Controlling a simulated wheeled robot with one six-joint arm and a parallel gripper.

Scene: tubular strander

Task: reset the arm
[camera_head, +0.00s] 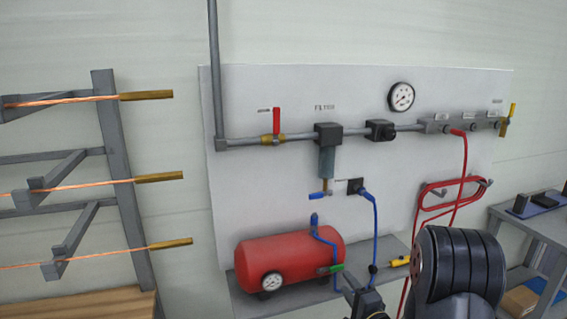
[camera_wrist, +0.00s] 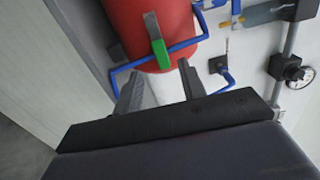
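My gripper (camera_wrist: 161,70) shows in the wrist view with its two dark fingers spread apart and nothing held between them. Beyond the fingertips is a green lever handle (camera_wrist: 161,54) in front of a red air tank (camera_wrist: 130,25). In the head view my dark arm fills the lower right, and its end is near the bottom edge, right of the red tank (camera_head: 290,258) and its green handle (camera_head: 330,269). The fingers are hard to make out there.
A pale wall panel (camera_head: 270,190) carries a pipe, a red-handled valve (camera_head: 277,121), a filter (camera_head: 327,158), a gauge (camera_head: 401,97) and a coiled red hose (camera_head: 450,186). A rack with copper wires (camera_head: 115,140) stands left. A grey table (camera_head: 540,225) stands right.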

